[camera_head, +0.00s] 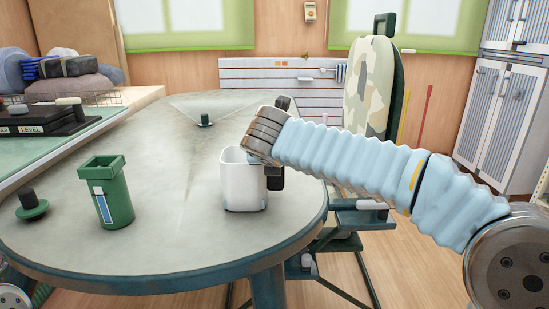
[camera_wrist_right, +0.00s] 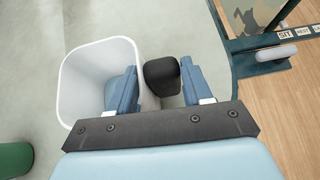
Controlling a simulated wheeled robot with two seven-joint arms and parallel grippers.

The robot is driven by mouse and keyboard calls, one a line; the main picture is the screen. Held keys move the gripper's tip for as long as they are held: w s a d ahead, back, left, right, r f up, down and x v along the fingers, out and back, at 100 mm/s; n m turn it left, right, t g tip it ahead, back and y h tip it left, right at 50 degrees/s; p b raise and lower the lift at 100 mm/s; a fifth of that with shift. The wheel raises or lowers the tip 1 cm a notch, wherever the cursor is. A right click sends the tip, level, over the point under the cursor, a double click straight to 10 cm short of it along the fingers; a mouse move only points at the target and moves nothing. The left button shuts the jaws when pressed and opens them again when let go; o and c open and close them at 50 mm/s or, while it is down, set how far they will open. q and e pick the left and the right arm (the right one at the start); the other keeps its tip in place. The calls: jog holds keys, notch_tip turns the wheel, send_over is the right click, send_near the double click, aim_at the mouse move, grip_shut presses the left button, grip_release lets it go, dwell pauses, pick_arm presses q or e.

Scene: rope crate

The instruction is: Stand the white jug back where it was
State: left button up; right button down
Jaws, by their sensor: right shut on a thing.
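The white jug (camera_head: 241,186) stands upright near the right edge of the round table, its open top showing. I cannot tell whether its base touches the tabletop. In the right wrist view the jug (camera_wrist_right: 75,88) is at the left, empty as far as I see, with its black handle (camera_wrist_right: 162,76) on its right side. My right gripper (camera_wrist_right: 160,88) is shut on the handle, one finger on each side of it. In the head view my right gripper (camera_head: 276,165) is partly hidden behind my wrist. My left gripper is out of view.
A green pot (camera_head: 107,192) and a dark green knobbed lid (camera_head: 31,206) stand left on the grey table (camera_head: 185,228). A small green knobbed object (camera_head: 205,121) is at the back. A camouflage-backed chair (camera_head: 370,85) stands behind the table's right side. The tabletop's middle is clear.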

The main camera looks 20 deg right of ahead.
jog(key=c, duration=0.6)
grip_release()
jog(key=shift+o, duration=1)
jog(key=shift+f, duration=0.15)
jog(key=shift+c, duration=0.9)
jog(key=p+v, duration=0.1)
jog(key=v, duration=1.3)
